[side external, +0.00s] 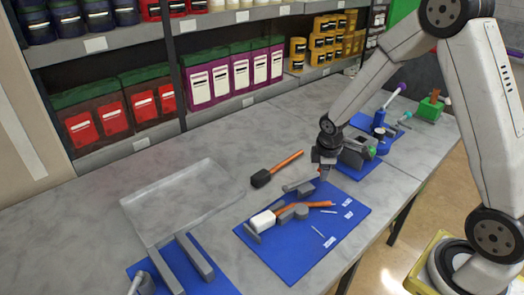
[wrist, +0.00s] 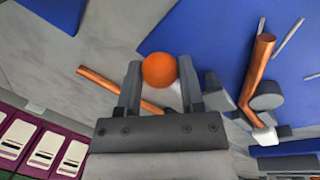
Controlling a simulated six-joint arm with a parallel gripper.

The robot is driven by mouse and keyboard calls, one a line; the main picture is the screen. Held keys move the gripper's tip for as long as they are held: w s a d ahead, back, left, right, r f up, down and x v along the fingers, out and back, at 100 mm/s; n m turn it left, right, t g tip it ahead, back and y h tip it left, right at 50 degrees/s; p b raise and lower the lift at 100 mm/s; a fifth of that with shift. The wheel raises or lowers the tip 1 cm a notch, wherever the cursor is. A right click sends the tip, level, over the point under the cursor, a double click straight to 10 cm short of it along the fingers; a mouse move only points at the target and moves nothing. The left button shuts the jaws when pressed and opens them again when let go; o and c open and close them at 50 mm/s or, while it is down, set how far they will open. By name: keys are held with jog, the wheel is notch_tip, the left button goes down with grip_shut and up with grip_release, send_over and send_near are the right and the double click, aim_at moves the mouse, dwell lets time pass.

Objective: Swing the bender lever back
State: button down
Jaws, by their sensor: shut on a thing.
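The bender (side external: 291,213) lies on a blue mat (side external: 325,248), with a copper tube (side external: 318,205) along it and a white block (side external: 263,221) at its left end. In the wrist view, my gripper (wrist: 160,88) is shut on a round orange end (wrist: 159,70), apparently the lever's tip. The fingers stand on either side of it. The tube (wrist: 258,68) and bender (wrist: 266,102) show at right; the rest of the lever is mostly hidden.
A clear tray (side external: 180,200) and another blue mat with grey bars (side external: 195,255) are at left. A grey machine (side external: 358,153) stands close right of my gripper. Shelves with bins line the back.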

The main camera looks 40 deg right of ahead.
jog(key=shift+w+a+n, duration=0.2)
jog(key=shift+w+n, duration=0.9)
jog(key=shift+w, duration=0.3)
jog(key=shift+c, duration=1.2)
grip_release()
jog(key=shift+r, duration=0.2)
notch_tip(320, 180, up, 7)
jog(key=s, duration=0.1)
jog(key=shift+s+a+r, duration=0.15)
jog(key=shift+s+a, duration=0.05)
jog(key=shift+a, duration=0.25)
